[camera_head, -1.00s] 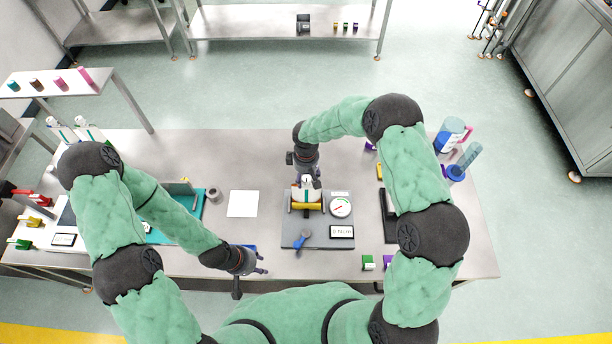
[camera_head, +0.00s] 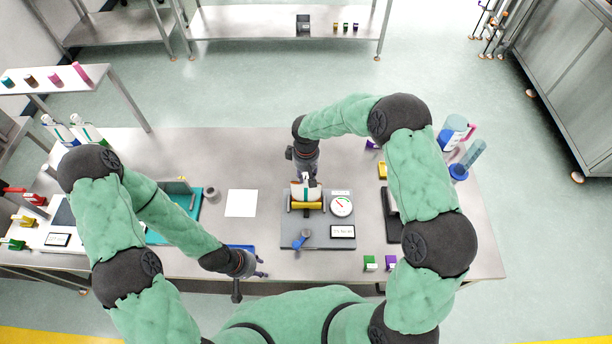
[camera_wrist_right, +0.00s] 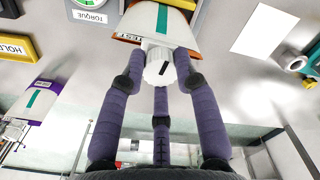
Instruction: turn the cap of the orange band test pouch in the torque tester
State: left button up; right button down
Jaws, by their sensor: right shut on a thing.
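The test pouch (camera_head: 298,194), white with a teal stripe, sits in the yellow clamp of the grey torque tester (camera_head: 318,240). The right wrist view shows the pouch (camera_wrist_right: 185,25) with its orange band, the word TEST and its white ribbed cap (camera_wrist_right: 160,68), which has a black mark. My right gripper (camera_head: 306,180) is at the cap; in the wrist view its purple fingers (camera_wrist_right: 160,82) are closed around the cap. The tester has a round dial (camera_head: 341,206) and a small display (camera_head: 342,231), too small to read. My left gripper (camera_head: 258,269) is near the front table edge, its opening unclear.
A white sheet (camera_head: 241,203) lies left of the tester. A blue lever (camera_head: 300,241) is on the tester's front. Another pouch, with a purple band (camera_wrist_right: 35,100), shows in the wrist view.

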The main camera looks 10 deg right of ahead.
aim_at(306, 176)
jog(key=c, duration=0.9)
grip_release()
notch_tip(306, 176, up, 12)
